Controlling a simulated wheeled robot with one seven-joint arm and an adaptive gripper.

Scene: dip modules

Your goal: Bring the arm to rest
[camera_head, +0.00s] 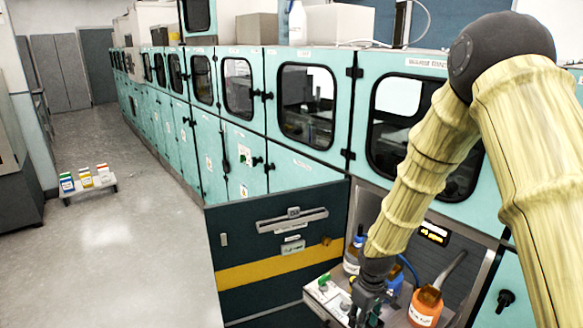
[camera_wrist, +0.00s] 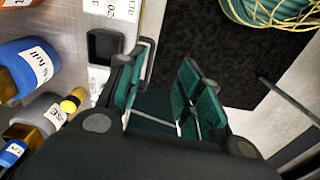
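My arm reaches down at the right of the head view. My gripper (camera_head: 367,302) hangs low over the bench, beside a pale control box (camera_head: 318,298) with a green button. In the wrist view my gripper (camera_wrist: 160,90) has its teal-padded fingers apart, with a gap between them. I see nothing clearly held in the gap. The fingertips are hard to make out in the head view, where the gripper is small and dark.
An orange bottle (camera_head: 425,308) stands right of my gripper, and a blue-capped bottle (camera_head: 353,254) behind it. Teal cabinets (camera_head: 305,105) line the wall. A low stand (camera_head: 90,190) with small boxes is far left; the floor between is clear.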

